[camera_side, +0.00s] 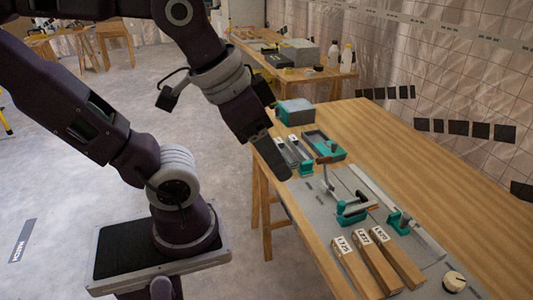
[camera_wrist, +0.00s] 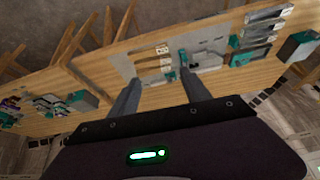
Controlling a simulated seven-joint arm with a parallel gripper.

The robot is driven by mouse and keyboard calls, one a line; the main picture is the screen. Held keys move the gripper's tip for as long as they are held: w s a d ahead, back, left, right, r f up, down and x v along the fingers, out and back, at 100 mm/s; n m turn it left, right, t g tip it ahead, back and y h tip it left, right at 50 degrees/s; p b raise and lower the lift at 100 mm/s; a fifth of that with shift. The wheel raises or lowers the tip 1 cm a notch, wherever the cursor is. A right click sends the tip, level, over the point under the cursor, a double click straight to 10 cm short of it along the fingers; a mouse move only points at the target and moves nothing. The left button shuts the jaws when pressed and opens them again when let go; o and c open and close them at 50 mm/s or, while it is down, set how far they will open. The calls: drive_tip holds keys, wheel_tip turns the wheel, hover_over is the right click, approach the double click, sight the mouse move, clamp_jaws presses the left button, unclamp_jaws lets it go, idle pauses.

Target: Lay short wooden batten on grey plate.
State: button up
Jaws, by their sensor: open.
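Three wooden battens lie side by side at the near end of the bench: left (camera_side: 354,270), middle (camera_side: 380,265) and right (camera_side: 402,262). Each has a white label on its far end; I cannot tell which is the short one. A grey plate (camera_side: 322,208) lies on the bench beyond them, with teal clamps on it. It also shows in the wrist view (camera_wrist: 123,67). My gripper (camera_side: 273,160) hangs above the bench's left edge, apart from the battens. In the wrist view its two fingers (camera_wrist: 160,85) are spread with nothing between them.
Teal toggle clamps (camera_side: 352,212) and a long grey rail (camera_side: 395,205) stand on the plate. A teal tray (camera_side: 337,150) and a grey-teal box (camera_side: 295,112) are farther back. The bench's right side (camera_side: 420,175) is bare wood.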

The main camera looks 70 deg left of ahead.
drive_tip(key=shift+s+a+f+n, duration=0.1)
drive_tip(key=shift+s+f+n, duration=0.2)
drive_tip(key=shift+s, duration=0.2)
drive_tip(key=c, duration=0.3)
drive_tip(key=n+g, duration=0.5)
drive_tip(key=n, duration=1.2)
hover_over(397, 252)
wheel_tip(397, 252, down, 20)
drive_tip(key=shift+n, duration=0.5)
wheel_tip(397, 252, down, 12)
drive_tip(key=shift+r, duration=0.2)
clamp_jaws()
